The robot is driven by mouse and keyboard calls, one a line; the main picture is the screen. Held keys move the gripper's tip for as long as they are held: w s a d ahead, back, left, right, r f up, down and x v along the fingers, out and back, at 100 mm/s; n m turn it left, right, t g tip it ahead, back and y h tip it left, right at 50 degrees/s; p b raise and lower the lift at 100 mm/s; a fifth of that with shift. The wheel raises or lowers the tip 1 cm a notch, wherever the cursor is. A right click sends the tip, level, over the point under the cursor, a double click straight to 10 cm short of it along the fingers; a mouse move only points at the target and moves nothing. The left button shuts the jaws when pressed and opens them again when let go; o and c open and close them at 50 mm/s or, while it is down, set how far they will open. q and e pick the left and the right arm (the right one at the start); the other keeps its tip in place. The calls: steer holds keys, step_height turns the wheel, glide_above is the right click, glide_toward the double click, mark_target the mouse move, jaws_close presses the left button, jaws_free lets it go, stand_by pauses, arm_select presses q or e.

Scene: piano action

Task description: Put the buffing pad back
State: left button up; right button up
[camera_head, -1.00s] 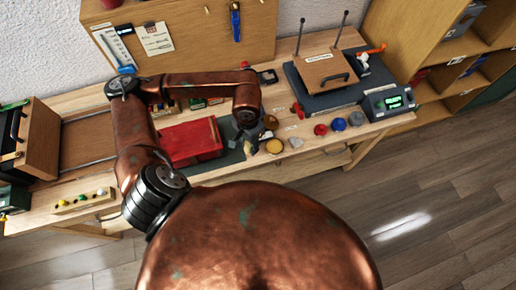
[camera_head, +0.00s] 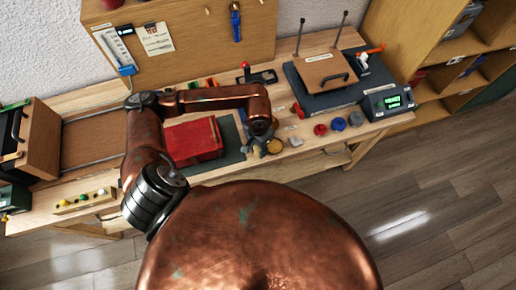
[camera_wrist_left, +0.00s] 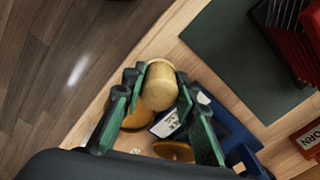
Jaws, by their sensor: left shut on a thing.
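My left gripper (camera_wrist_left: 158,100) is shut on a tan, rounded cylindrical piece, which looks like the buffing pad (camera_wrist_left: 160,84). In the head view my left gripper (camera_head: 262,145) is low over the front of the bench, right of the red box, and the arm hides most of what it holds. In the left wrist view a yellow round dish (camera_wrist_left: 135,119), a small printed label (camera_wrist_left: 166,122) and a brown disc (camera_wrist_left: 173,151) lie beyond the fingers. I cannot tell whether the pad touches anything below. My right gripper is not in view.
A red box (camera_head: 192,141) stands on a dark green mat (camera_head: 232,150) left of the gripper. A blue holder (camera_wrist_left: 225,125) is close to the fingers. The bench's front edge is near.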

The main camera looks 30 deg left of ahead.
arm_select(q)
steer(key=o, duration=1.1)
steer(key=shift+f, duration=0.1)
step_height(320, 180, up, 12)
steer(key=shift+r, duration=0.15)
